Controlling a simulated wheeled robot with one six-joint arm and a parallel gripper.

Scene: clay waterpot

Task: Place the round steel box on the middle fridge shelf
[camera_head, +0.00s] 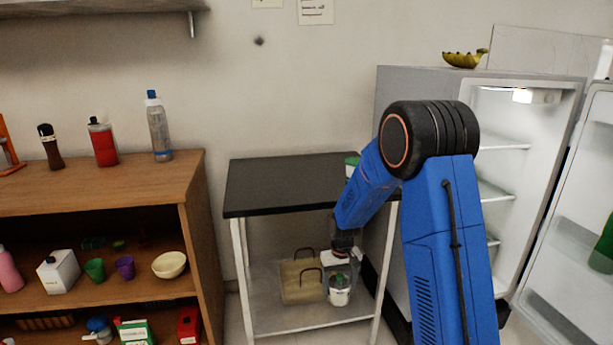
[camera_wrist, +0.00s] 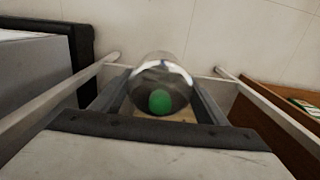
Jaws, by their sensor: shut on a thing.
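The round steel box (camera_head: 340,297), with a green knob on its lid, is at the lower shelf of the black-topped table. It also shows in the wrist view (camera_wrist: 161,75), shiny and round between the fingers. My gripper (camera_head: 341,275) points down and is shut on it. I cannot tell whether the box still touches the lower shelf. The fridge (camera_head: 410,85) stands open at the right, with several pale shelves. Its middle shelf (camera_head: 496,191) looks empty where I see it; my arm hides part of the inside.
A wooden box with handles (camera_head: 300,284) is beside the steel box. The table's black top (camera_head: 280,180) overhangs my gripper. A green-and-white thing (camera_head: 352,162) stands on it, partly hidden. The fridge door (camera_head: 590,200) is swung open to the right. Bananas (camera_head: 463,60) lie on the fridge.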

